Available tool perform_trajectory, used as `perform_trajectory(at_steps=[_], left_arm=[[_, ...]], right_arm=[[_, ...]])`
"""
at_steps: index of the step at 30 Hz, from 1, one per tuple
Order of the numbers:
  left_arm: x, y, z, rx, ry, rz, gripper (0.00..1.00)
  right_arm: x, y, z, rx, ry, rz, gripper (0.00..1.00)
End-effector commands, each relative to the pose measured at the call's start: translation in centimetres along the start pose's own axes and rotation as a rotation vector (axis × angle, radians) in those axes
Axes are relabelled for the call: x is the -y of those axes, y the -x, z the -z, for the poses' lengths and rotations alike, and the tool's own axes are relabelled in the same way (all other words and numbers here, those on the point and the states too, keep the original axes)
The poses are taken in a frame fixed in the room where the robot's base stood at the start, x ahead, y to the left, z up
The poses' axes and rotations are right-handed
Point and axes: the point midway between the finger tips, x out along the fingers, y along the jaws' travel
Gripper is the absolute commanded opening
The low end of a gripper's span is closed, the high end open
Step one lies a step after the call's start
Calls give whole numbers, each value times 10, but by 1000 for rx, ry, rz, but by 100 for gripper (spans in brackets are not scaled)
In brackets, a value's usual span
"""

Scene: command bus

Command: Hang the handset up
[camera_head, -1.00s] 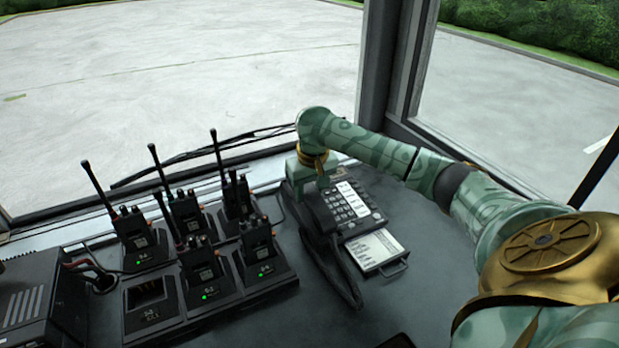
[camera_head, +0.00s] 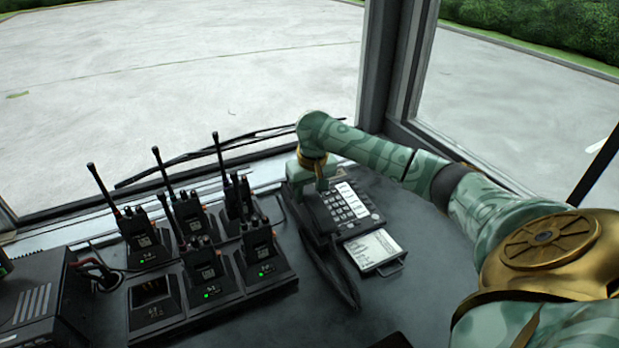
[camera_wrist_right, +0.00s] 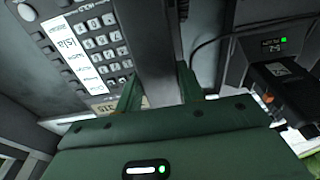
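The desk phone (camera_head: 347,203) stands near the window, with a keypad and a white label strip, and its keypad (camera_wrist_right: 103,40) also shows in the right wrist view. The dark handset (camera_wrist_right: 153,45) lies along the side of the keypad, at the phone's cradle side. My right gripper (camera_head: 316,188) reaches down over it from above. In the right wrist view the green fingers of my right gripper (camera_wrist_right: 158,80) stand on both sides of the handset and appear closed on it. Whether the handset's ends sit fully in the cradle is hidden. My left gripper is not in view.
A charger rack (camera_head: 215,295) with several radios and tall antennas stands left of the phone; one front slot is empty. A black looped cord (camera_head: 332,275) lies in front of the phone. A card tray (camera_head: 374,250) sticks out. The desk at right (camera_head: 425,250) is clear.

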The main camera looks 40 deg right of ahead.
Motion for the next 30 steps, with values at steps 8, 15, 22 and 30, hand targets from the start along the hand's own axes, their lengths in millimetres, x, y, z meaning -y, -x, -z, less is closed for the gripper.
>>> perform_trajectory(at_steps=[8,15,22,30], left_arm=[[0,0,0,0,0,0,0],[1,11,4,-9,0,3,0],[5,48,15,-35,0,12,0],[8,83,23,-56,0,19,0]], right_arm=[[0,0,0,-1,0,0,63],[0,18,1,-4,0,1,63],[-1,81,2,-9,0,1,63],[0,144,1,-5,0,1,63]])
